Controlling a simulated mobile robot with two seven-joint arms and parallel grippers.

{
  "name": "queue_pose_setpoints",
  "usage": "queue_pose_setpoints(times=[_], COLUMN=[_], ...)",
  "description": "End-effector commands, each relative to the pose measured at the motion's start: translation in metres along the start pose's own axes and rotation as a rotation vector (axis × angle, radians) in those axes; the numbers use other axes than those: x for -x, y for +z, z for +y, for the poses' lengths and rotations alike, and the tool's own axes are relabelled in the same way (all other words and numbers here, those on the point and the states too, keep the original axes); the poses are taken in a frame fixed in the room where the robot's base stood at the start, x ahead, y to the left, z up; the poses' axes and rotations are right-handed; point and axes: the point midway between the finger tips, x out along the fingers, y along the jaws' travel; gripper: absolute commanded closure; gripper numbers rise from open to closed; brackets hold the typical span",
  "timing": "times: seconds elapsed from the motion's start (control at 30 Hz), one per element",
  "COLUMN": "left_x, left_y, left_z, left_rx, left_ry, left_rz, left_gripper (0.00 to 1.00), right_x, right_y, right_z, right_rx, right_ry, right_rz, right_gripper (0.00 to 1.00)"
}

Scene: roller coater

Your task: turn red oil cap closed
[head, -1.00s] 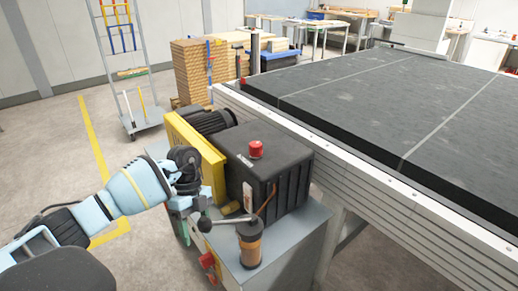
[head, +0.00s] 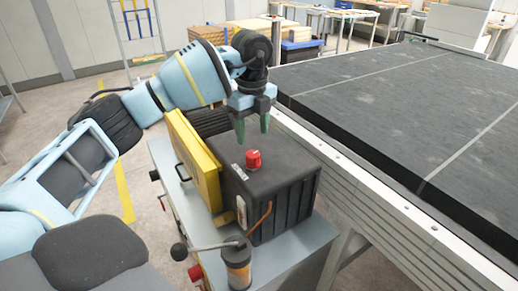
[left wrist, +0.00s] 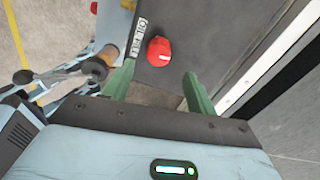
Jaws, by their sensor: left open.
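The red oil cap (head: 253,159) sits on top of the black gearbox housing (head: 275,180). In the left wrist view the red cap (left wrist: 159,51) has a white mark on it, beside a label reading "OIL FILL" (left wrist: 138,37). My left gripper (head: 252,137) is above the cap, fingers pointing down, apart from it. Its two green fingers are spread with nothing between them. In the left wrist view the cap lies beyond the open fingertips (left wrist: 158,78), roughly between their lines. My right gripper is not in view.
A yellow guard (head: 195,160) stands left of the housing. The long black conveyor bed (head: 400,110) runs along the right.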

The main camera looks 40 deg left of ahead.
Motion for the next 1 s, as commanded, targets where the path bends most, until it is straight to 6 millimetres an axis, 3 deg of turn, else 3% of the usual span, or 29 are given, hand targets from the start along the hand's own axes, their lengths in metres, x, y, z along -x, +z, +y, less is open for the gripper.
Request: queue_pose_setpoints(times=[0.2,0.6,1.0], left_x=[-0.013,-0.068,-0.079], left_y=[0.000,0.000,0.000], left_z=[0.001,0.001,0.000], left_rx=[0.000,0.000,0.000], left_ry=[0.004,0.002,0.000], left_rz=[0.001,0.001,0.001], left_gripper=[0.43,0.43,0.43], right_x=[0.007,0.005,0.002], right_y=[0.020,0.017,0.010], right_z=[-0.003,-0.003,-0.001], right_rx=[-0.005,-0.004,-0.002], right_ry=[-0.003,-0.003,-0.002], right_rz=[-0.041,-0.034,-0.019], right_gripper=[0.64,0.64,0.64])
